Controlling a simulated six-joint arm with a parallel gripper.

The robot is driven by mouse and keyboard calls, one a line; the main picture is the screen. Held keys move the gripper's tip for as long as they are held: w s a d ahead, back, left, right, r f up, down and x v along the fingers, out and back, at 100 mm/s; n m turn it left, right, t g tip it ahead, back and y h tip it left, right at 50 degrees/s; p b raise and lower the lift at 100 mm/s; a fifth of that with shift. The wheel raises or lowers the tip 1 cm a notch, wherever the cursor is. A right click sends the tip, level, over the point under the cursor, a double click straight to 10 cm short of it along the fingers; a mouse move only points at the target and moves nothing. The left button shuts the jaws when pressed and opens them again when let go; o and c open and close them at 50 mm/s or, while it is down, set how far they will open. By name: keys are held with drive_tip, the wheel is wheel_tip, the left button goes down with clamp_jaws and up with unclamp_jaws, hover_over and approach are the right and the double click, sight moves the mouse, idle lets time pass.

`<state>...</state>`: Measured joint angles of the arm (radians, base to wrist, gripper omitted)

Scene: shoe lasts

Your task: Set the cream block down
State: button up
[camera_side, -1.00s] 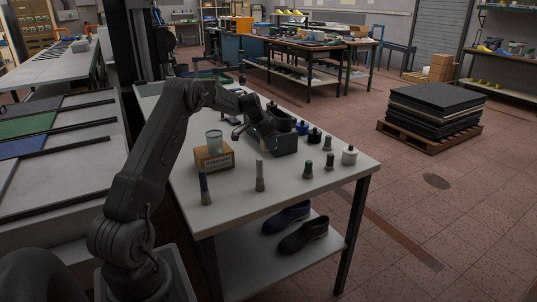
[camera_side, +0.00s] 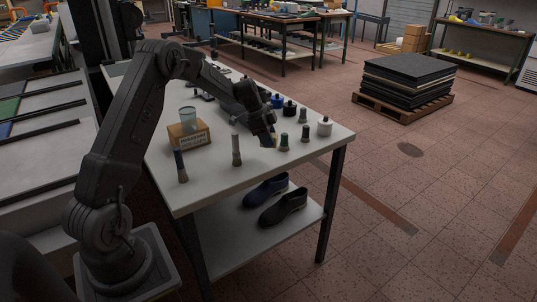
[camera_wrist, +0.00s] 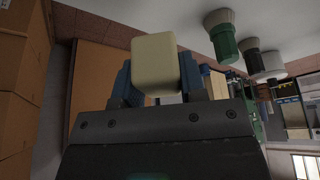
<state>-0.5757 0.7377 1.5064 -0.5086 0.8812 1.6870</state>
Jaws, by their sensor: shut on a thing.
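My gripper (camera_side: 272,139) is shut on the cream block (camera_wrist: 155,64). In the wrist view the block sits between the two blue-grey fingers, its rounded end sticking out past them. In the side view only a small pale part of the block (camera_side: 275,141) shows at the fingertips, mostly hidden by my gripper. My gripper points down over the white tabletop (camera_side: 215,178), just left of a small dark grey-green bottle (camera_side: 284,143). I cannot tell whether the block touches the tabletop.
Other small bottles (camera_side: 305,133) and a white jar (camera_side: 324,127) stand to the right. The front tabletop is clear. Shoes (camera_side: 283,206) lie on the lower shelf.

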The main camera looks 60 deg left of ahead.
sight(269, 160)
drive_tip(key=shift+f, duration=2.8)
drive_tip(key=shift+f, duration=0.1)
drive_tip(key=o, duration=0.9)
